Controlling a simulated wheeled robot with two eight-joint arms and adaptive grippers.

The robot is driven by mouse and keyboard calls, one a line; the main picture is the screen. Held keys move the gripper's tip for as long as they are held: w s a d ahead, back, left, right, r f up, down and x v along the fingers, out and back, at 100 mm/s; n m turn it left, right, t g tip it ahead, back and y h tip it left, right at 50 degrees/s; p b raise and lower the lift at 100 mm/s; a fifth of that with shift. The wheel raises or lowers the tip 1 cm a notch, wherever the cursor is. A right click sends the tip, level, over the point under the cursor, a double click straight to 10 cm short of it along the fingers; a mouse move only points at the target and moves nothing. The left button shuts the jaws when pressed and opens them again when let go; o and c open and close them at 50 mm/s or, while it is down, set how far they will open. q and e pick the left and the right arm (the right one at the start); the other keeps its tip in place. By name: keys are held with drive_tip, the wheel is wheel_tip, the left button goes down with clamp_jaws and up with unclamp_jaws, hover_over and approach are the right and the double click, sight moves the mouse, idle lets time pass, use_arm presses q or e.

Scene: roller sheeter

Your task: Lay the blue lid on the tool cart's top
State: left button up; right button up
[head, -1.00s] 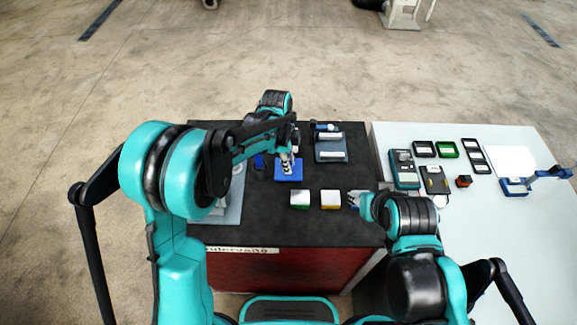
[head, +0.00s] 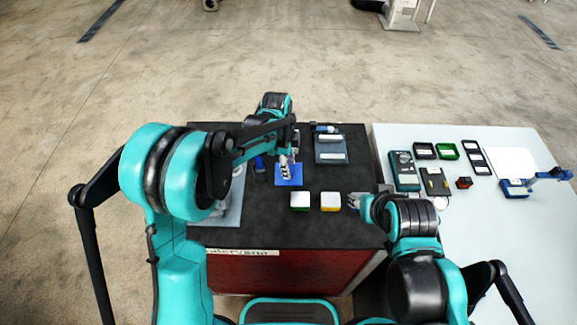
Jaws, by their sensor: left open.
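The blue lid (head: 294,180) lies flat on the dark top of the tool cart (head: 270,220), near its middle. My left gripper (head: 286,172) is directly over the lid and covers part of it. It is open; whether its fingers touch the lid I cannot tell. My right gripper (head: 356,200) is low over the cart's right edge, beside a white and yellow block. Its fingers are too small to tell open from shut.
Two small blocks, a white and green one (head: 300,201) and a white and yellow one (head: 330,201), stand in front of the lid. A grey-blue tray (head: 330,150) is behind it. A white table (head: 480,230) with several devices adjoins on the right.

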use_arm(q)
wheel_tip(320, 180, up, 11)
drive_tip(key=a+p, duration=0.1)
drive_tip(key=p, duration=0.1)
drive_tip(key=s+a+r+n+t, duration=0.2)
drive_tip(key=s+a+r+n, duration=0.3)
drive_tip(key=a+n, duration=0.1)
drive_tip(key=s+a+n+t, duration=0.2)
drive_tip(key=s+a+n, duration=0.3)
drive_tip(key=s+n, duration=0.2)
drive_tip(key=s+a+n+t+y, duration=0.1)
drive_tip(key=s+a+n+t, duration=0.2)
drive_tip(key=s+a+n, duration=0.2)
drive_tip(key=shift+s+f+n, duration=0.2)
drive_tip(key=shift+s+n, duration=0.9)
drive_tip(key=shift+s, duration=0.1)
wheel_tip(320, 180, down, 8)
drive_tip(key=b, duration=0.8)
